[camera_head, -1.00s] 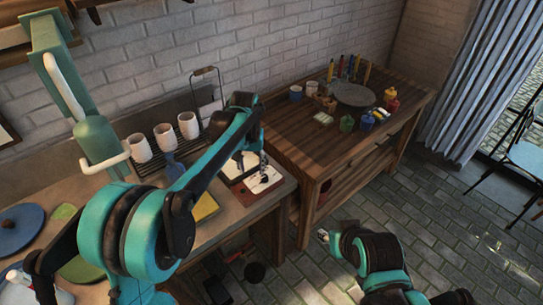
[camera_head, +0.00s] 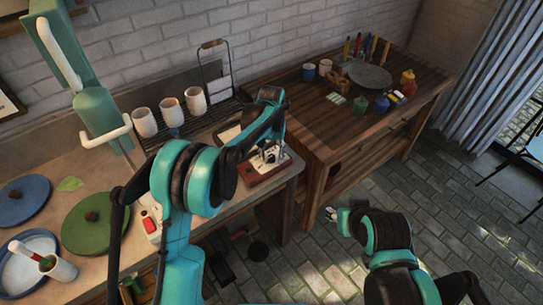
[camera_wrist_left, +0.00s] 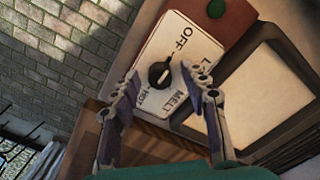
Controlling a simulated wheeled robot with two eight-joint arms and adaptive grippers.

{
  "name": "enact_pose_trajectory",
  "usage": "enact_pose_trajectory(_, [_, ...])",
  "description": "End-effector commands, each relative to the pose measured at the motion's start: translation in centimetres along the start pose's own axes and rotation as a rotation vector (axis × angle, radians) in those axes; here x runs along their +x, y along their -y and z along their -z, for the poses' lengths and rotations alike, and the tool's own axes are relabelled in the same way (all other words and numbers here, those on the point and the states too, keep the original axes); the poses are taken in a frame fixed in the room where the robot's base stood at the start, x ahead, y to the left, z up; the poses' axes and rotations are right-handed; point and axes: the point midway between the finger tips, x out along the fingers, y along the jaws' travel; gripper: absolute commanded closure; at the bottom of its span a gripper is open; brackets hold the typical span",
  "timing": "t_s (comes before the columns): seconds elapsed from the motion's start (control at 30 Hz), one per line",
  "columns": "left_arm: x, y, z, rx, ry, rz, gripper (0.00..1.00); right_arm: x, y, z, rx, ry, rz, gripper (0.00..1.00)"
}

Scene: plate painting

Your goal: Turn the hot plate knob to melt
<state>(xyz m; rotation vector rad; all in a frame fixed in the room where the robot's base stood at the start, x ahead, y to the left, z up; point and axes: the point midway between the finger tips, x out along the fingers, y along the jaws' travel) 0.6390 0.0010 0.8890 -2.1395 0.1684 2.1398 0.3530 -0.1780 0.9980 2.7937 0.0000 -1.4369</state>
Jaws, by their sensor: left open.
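The hot plate (camera_head: 257,181) has a red-brown base and a white panel, and sits at the right end of the left counter. In the left wrist view its panel (camera_wrist_left: 183,48) reads OFF, MELT and HOT, with another label partly hidden. My left gripper (camera_head: 268,155) is over the panel. Its open fingers (camera_wrist_left: 160,82) show on both sides of the knob in the wrist view; contact is unclear. My right gripper (camera_head: 331,213) is low over the floor, too small to read.
A green lamp (camera_wrist_left: 216,8) and a dark-framed heating surface (camera_wrist_left: 255,90) flank the panel. White cups (camera_head: 170,110) stand on a rack behind my left arm. A wooden table (camera_head: 300,125) with paint bottles and a grey disc (camera_head: 370,77) is close on the right.

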Motion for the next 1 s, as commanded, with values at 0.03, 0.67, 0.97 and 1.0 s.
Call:
enact_pose_trajectory(0.03, [-0.01, 0.00, 0.00, 0.000, 0.000, 0.000, 0.55, -0.02, 0.00, 0.02, 0.000, 0.000, 0.000, 0.60])
enact_pose_trajectory(0.67, [-0.09, 0.00, 0.00, 0.018, 0.000, 0.000, 1.00, -0.11, 0.00, 0.09, 0.000, 0.000, 0.000, 0.60])
enact_pose_trajectory(0.97, [-0.16, 0.00, 0.00, 0.168, 0.000, 0.000, 1.00, -0.62, 0.00, 0.45, 0.000, 0.000, 0.000, 0.60])
enact_pose_trajectory(1.0, [-0.18, 0.00, 0.00, 0.200, 0.000, 0.000, 1.00, -0.72, 0.00, 0.52, 0.000, 0.000, 0.000, 0.60])
